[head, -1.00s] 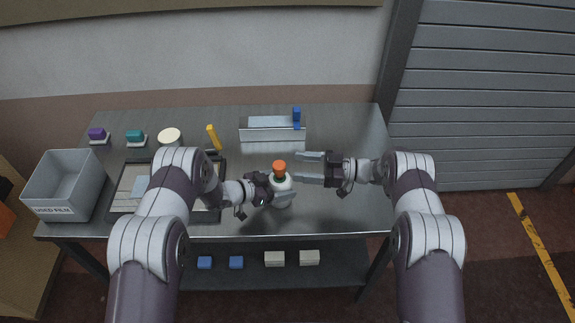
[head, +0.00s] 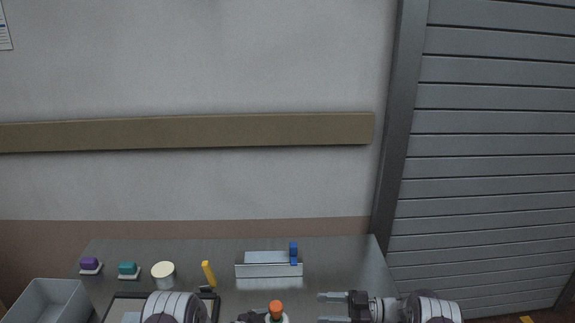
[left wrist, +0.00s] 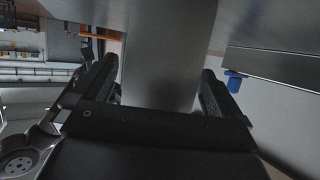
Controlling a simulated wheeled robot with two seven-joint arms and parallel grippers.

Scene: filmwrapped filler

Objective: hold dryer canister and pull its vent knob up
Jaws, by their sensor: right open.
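The dryer canister (head: 276,317) with its orange vent knob (head: 276,307) is at the bottom edge of the head view; most of its body is cut off. In the left wrist view a grey body (left wrist: 165,65), apparently the canister, fills the space between the fingers of my left gripper (left wrist: 158,82), which looks shut on it. In the head view only a dark part of that gripper shows, beside the canister. My right gripper (head: 332,309) is open and empty to the right of the knob, its fingers pointing left towards it, with a gap between.
Behind the canister stands a grey box-shaped holder (head: 262,270) with a blue piece (head: 294,252).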

